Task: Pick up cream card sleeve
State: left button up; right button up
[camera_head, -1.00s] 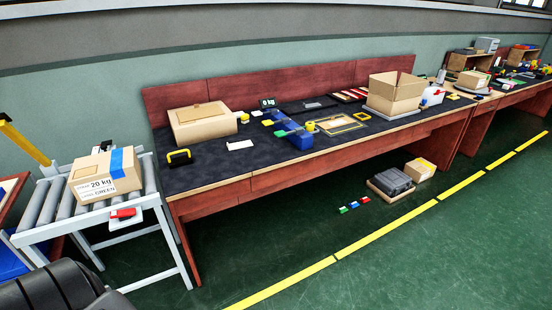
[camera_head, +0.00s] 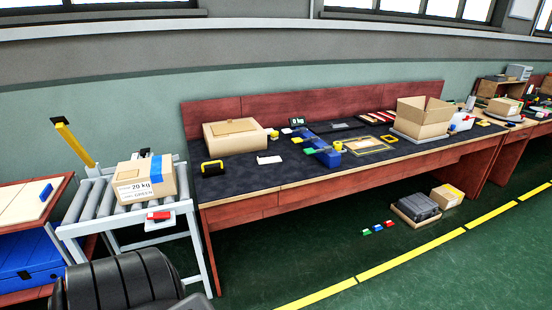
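A small, flat, whitish piece (camera_head: 269,160) lies on the dark mat near the front left of the long workbench. It is too small to tell whether it is the cream card sleeve. Cream flat panels (camera_head: 22,204) also lie on top of the low cabinet at the far left, and I cannot tell what they are. Neither of my grippers is in view.
A roller conveyor (camera_head: 93,205) carries a cardboard box (camera_head: 129,172) labelled 20 kg. The workbench (camera_head: 290,196) holds a closed carton (camera_head: 238,142), an open carton (camera_head: 424,120) and blue blocks (camera_head: 331,158). A black ribbed object (camera_head: 125,280) stands in front.

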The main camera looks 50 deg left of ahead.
aim_at(274, 160)
jog(key=i, duration=2.05)
jog(key=u, duration=0.6)
jog(key=i, duration=1.05)
jog(key=u, duration=1.6)
jog(key=i, duration=0.9)
jog(key=u, duration=0.85)
